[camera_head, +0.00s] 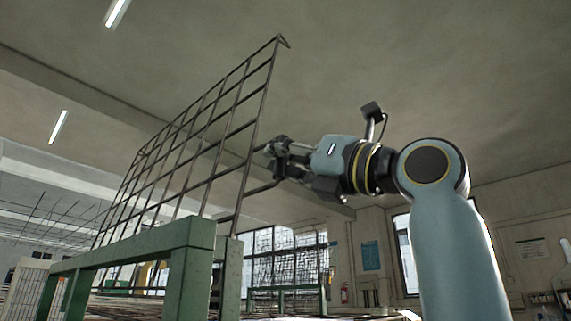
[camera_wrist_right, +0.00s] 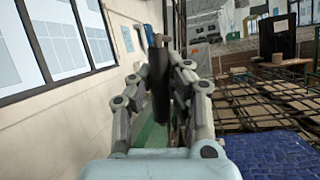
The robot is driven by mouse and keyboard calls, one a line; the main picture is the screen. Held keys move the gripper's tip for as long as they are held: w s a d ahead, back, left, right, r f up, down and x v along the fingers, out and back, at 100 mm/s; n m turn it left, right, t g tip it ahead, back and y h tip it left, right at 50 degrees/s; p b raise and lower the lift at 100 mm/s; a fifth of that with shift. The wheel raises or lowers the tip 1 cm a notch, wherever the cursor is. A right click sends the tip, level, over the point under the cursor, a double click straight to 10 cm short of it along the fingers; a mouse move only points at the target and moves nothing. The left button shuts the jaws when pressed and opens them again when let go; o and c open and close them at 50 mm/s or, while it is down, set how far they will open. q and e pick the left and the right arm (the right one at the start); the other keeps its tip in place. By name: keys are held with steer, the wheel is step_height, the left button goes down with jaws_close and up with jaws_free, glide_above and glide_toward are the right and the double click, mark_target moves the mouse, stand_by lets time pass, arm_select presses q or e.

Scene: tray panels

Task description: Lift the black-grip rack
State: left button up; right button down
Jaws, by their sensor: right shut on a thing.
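The rack (camera_head: 209,130) is a tall dark wire grid panel on the left of the head view. It leans, its top corner bent into a small hook, and its lower edge is partly hidden behind a green frame. My right gripper (camera_head: 274,160) is at the rack's right edge, about midway up. In the wrist view, my right gripper (camera_wrist_right: 165,75) has its fingers closed around a black upright grip (camera_wrist_right: 160,90). How the grip joins the rack is hidden by the fingers. My left gripper is in neither view.
The green frame (camera_head: 192,233) stands at the front left, close below the rack. Another grid panel on a green stand (camera_head: 285,291) is farther back. In the wrist view a wall with windows (camera_wrist_right: 55,40) is at left, and wire shelving with brown boxes (camera_wrist_right: 255,105) at right.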

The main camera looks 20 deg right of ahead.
steer(key=shift+f, duration=0.15)
steer(key=c, duration=1.2)
jaws_free()
steer(key=shift+d, duration=0.25)
steer(key=shift+v, duration=3.75)
steer(key=shift+w, duration=0.1)
